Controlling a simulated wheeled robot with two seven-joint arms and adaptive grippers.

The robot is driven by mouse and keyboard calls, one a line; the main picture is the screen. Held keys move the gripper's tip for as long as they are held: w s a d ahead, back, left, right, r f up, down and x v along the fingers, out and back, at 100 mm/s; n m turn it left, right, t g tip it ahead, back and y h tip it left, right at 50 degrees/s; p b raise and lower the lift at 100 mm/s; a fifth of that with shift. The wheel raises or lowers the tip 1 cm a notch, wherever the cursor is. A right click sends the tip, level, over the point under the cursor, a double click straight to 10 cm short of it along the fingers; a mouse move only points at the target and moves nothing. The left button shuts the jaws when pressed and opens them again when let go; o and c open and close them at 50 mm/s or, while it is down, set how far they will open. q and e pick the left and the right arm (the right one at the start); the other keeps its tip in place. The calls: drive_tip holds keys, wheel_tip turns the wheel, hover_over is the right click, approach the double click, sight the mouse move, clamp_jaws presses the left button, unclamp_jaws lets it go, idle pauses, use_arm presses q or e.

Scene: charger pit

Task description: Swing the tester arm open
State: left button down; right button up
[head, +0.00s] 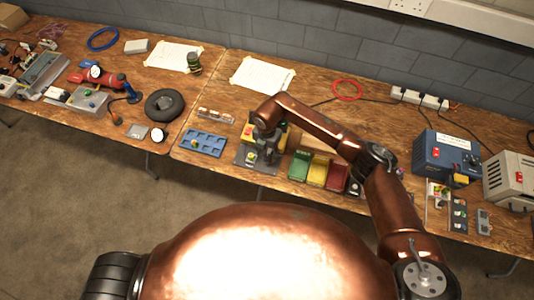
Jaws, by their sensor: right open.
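The jaws are open. I cannot tell whether they touch the tester. The tester's swinging arm is not clearly visible, so its position is hard to tell. My left gripper is not in view.
A blue tray (203,143) lies left of the tester. Green, yellow and red bins (318,170) stand to its right, below my right forearm. A blue power unit (440,152) stands further right. Paper sheets (262,76) lie behind.

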sight(267, 156)
wheel_tip(267, 156, up, 11)
idle(0.4)
drive_tip(key=shift+r, duration=0.1)
